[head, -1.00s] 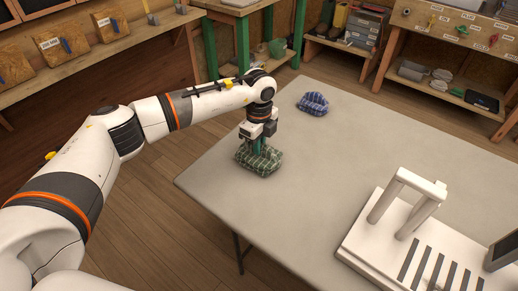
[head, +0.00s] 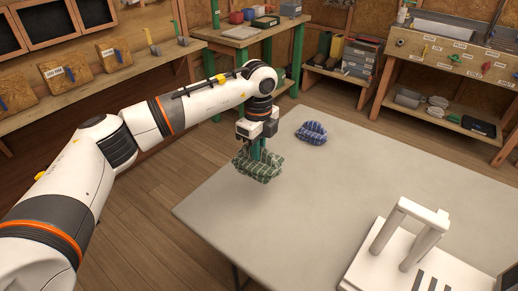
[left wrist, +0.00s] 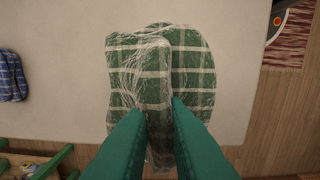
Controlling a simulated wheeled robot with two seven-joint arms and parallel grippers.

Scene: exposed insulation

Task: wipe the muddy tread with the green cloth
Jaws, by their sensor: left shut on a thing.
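The green cloth (head: 262,168) is checked with pale lines and hangs bunched from my left gripper (head: 258,152), near the far left edge of the grey table (head: 330,220). It also shows in the left wrist view (left wrist: 160,75), where the green fingers (left wrist: 155,115) pinch it from both sides. The cloth appears lifted a little above the tabletop. A white stepped or slotted stand with a raised white frame (head: 405,235) is at the table's lower right; its dark strips may be treads, and mud cannot be made out. My right gripper is out of view.
A blue checked cloth (head: 312,132) lies on the table to the right of my left gripper. The middle of the table is clear. Shelves and a workbench (head: 455,60) stand behind, with wooden floor on the left.

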